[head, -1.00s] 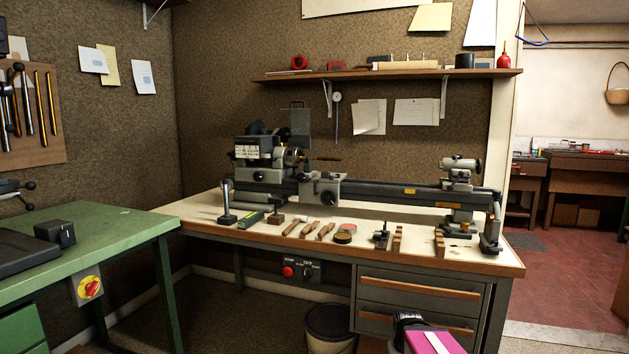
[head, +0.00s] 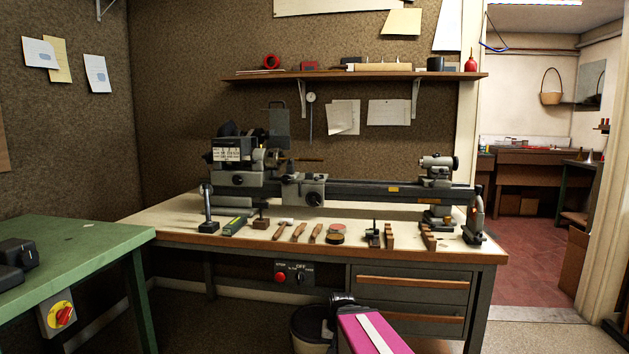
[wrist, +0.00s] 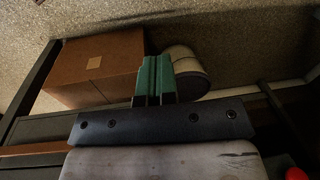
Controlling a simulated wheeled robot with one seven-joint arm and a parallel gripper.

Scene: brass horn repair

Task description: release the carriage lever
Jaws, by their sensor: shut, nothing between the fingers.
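A small grey lathe (head: 350,190) stands along the back of the bench. Its carriage (head: 304,190) sits left of the middle of the bed, with a dark round knob on its front. A thin brown-tipped rod shows just above the carriage; I cannot tell which part is the carriage lever. My gripper's green fingers (wrist: 155,80) are together and empty in the wrist view, over the floor near a cardboard box and a bin. In the head view my magenta arm is low, in front of the drawers, well apart from the carriage; the fingertips are hidden there.
The wooden-topped bench (head: 185,233) carries several hand tools and wooden blocks along its front. Drawers (head: 412,285) and a red stop button (head: 280,277) are below. A bin (head: 310,325) stands underneath. A green table (head: 75,245) is at left; a doorway opens at right.

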